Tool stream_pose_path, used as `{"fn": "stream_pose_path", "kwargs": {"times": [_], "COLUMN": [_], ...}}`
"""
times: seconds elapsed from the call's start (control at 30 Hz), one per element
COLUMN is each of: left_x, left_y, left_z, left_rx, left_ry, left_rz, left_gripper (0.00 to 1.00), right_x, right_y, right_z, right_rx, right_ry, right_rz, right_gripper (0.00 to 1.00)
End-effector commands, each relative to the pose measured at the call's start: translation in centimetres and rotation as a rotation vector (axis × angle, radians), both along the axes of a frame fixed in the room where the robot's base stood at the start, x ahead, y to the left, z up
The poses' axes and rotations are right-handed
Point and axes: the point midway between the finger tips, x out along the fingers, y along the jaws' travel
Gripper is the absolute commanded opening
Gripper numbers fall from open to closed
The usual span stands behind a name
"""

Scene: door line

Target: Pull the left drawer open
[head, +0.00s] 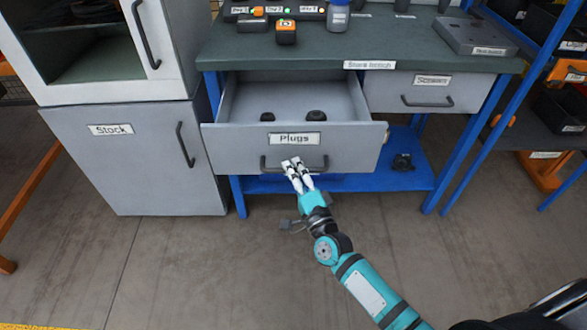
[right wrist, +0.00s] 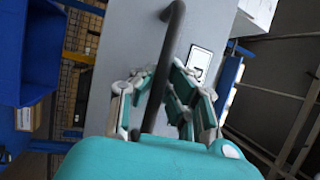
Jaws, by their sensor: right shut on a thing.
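The left drawer (head: 232,147), labelled "Plugs", stands pulled out from under the bench top, with its inside showing. Two dark round things (head: 315,115) lie in it. Its dark bar handle (head: 313,166) is on the front panel below the label. My right gripper (head: 294,164) is at the handle, shut on it. In the right wrist view the handle (right wrist: 172,45) runs between the two fingers of that gripper (right wrist: 158,95). My left gripper is in neither view.
The right drawer (head: 466,92), labelled "Screwers", is shut. A grey stock cabinet (head: 85,160) stands at the left, close to the open drawer. The bench top (head: 225,45) carries several devices. The blue lower shelf (head: 385,180) holds a small dark object (head: 403,161).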

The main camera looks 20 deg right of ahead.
Motion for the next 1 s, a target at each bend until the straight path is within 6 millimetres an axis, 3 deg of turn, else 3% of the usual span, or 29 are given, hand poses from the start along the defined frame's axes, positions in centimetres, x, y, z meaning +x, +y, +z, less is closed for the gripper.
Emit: {"fn": "stream_pose_path", "kwargs": {"times": [0.23,0.3,0.47,0.77,1.0], "left_x": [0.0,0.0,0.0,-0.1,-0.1], "left_y": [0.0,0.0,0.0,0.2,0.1], "left_z": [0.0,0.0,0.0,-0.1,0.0], "left_rx": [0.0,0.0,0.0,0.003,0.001], "left_ry": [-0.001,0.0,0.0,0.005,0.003], "left_rz": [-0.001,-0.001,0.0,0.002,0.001], "left_gripper": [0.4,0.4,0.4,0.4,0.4], "right_x": [-0.1,0.0,0.0,-0.2,-3.8], "right_y": [-0.1,-0.1,0.0,-0.1,-0.5], "right_z": [-0.3,-0.3,-0.2,-0.1,-0.9], "right_rx": [-0.005,-0.005,-0.002,-0.001,-0.003], "right_ry": [0.006,0.006,0.004,0.002,0.006], "right_rz": [0.0,0.0,-0.001,0.0,0.0], "right_gripper": [0.0,0.16,0.36,0.36,0.36]}}
